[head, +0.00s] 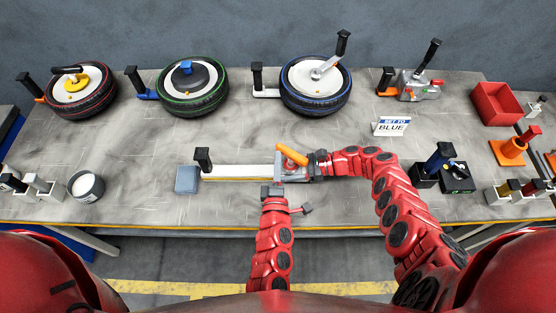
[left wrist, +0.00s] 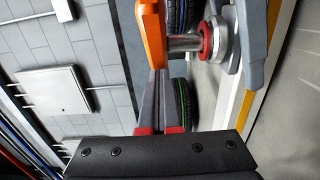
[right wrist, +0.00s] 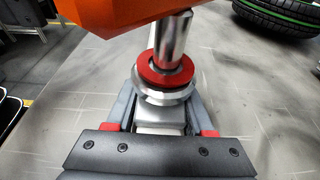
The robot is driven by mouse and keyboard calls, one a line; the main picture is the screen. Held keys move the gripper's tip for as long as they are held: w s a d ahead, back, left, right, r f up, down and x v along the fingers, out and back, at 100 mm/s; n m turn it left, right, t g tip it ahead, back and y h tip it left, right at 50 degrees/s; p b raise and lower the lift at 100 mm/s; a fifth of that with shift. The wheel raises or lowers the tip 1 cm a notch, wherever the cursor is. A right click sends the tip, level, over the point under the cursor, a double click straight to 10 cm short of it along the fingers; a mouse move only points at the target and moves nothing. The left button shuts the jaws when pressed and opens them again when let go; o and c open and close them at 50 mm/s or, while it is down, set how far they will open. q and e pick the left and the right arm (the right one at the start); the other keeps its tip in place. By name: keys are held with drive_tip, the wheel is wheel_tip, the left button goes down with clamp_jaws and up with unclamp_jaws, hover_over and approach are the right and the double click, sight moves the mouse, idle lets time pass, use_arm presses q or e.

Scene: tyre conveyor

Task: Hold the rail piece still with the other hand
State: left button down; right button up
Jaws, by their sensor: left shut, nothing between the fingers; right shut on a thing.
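The rail piece (head: 238,171) is a long pale bar lying on the grey table in front of me. A black upright handle (head: 203,158) stands at its left end. Its right end has a metal fitting with an orange lever (head: 292,155). In the right wrist view a metal post with a red ring (right wrist: 165,68) rises from that end. My right gripper (right wrist: 162,112) is shut on the silver block below the post. My left gripper (head: 272,183) is shut and empty just in front of the fitting. In the left wrist view its closed fingertips (left wrist: 160,78) are close to the orange lever; contact is unclear.
A blue-grey block (head: 187,178) sits by the rail's left end. Red-, green- and blue-ringed tyres (head: 316,84) lie along the back. A "SET TO BLUE" sign (head: 392,126) stands behind my right arm. A dark cup (head: 86,186) is at left, black holders (head: 441,170) at right.

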use_arm(q)
drive_tip(key=shift+w+a+m+h, duration=0.1)
drive_tip(key=shift+w+m+h, duration=0.1)
drive_tip(key=shift+m+h, duration=0.65)
drive_tip(key=shift+w+a+m+h, duration=0.15)
drive_tip(key=shift+m+h, duration=0.3)
drive_tip(key=shift+h, duration=0.8)
drive_tip(key=shift+w+d+r+m+g+h, duration=0.1)
drive_tip(key=shift+w+m+g+h, duration=0.1)
drive_tip(key=shift+m+g+h, duration=0.9)
drive_tip(key=shift+t, duration=0.3)
drive_tip(key=shift+s+d+f+h, duration=0.2)
drive_tip(key=shift+s+f+h, duration=0.05)
drive_tip(key=shift+f+h, duration=0.35)
drive_tip(key=shift+s+f+m+g+h, duration=0.1)
drive_tip(key=shift+f+m+g+h, duration=0.4)
drive_tip(key=shift+g+h, duration=0.15)
drive_tip(key=shift+r, duration=0.1)
drive_tip(key=shift+a+m+h, duration=0.1)
drive_tip(key=shift+m+h, duration=0.15)
drive_tip(key=shift+m, duration=0.05)
drive_tip(key=shift+w+a+r+g, duration=0.15)
drive_tip(key=shift+w+r+g, duration=0.15)
drive_tip(key=shift+w+g, duration=0.05)
drive_tip(key=shift+w+r+h, duration=0.15)
drive_tip(key=shift+h, duration=0.25)
